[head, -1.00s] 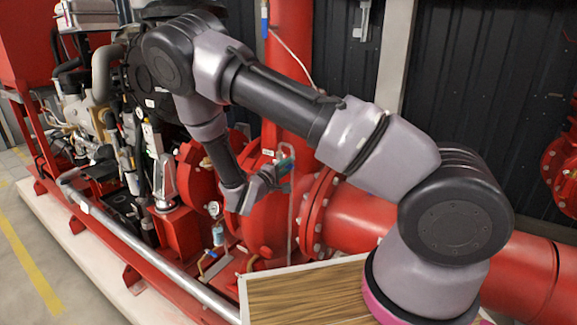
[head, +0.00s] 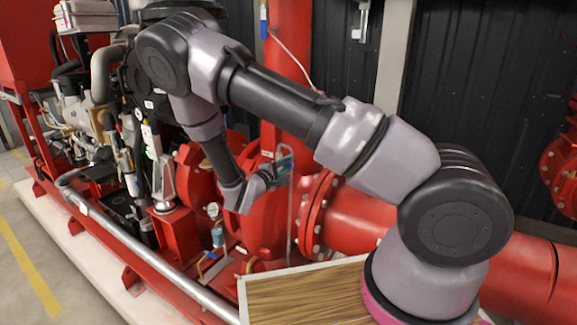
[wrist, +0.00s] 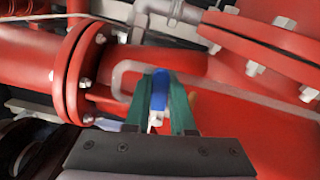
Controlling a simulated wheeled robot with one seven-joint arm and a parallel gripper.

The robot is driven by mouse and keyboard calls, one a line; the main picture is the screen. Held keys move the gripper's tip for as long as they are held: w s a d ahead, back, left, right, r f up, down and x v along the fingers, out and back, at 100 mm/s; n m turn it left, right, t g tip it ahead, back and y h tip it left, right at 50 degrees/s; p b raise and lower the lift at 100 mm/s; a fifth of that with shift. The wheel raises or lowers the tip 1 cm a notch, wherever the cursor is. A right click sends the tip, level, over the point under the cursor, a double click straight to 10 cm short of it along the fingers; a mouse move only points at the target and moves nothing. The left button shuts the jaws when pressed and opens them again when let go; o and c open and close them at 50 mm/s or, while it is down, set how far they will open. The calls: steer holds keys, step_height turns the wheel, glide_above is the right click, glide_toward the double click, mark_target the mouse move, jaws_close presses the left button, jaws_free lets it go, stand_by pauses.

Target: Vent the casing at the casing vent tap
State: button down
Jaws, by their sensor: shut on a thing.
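The vent tap has a blue lever (wrist: 159,91) that shows between my green fingers in the wrist view. My gripper (wrist: 164,84) is shut on this lever. A bent grey pipe (wrist: 121,76) runs beside and behind the fingertips. In the head view my gripper (head: 284,163) is at the top of a thin grey vertical pipe (head: 290,215), in front of the red pump casing (head: 262,222). The lever and tap body are mostly hidden there by the fingers. I cannot tell the lever's exact angle.
Red bolted flanges (head: 318,215) and a thick red pipe (head: 365,218) lie to the right of my gripper. A pressure gauge (head: 213,210) stands to the lower left. A silver rail (head: 145,255) runs along the skid's front. A wooden-topped surface (head: 305,297) is at the bottom.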

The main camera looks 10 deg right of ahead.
steer(key=shift+w+a+r+n, duration=0.15)
steer(key=shift+r+n, duration=0.3)
steer(key=shift+n, duration=0.7)
steer(key=shift+w+a+r+n, duration=0.15)
steer(key=shift+r+n, duration=0.25)
steer(key=shift+n, duration=0.7)
steer(key=shift+w+a+r+n, duration=0.15)
steer(key=shift+r+n, duration=0.3)
steer(key=shift+n, duration=0.7)
steer(key=c, duration=0.8)
jaws_free()
steer(key=shift+o, duration=0.2)
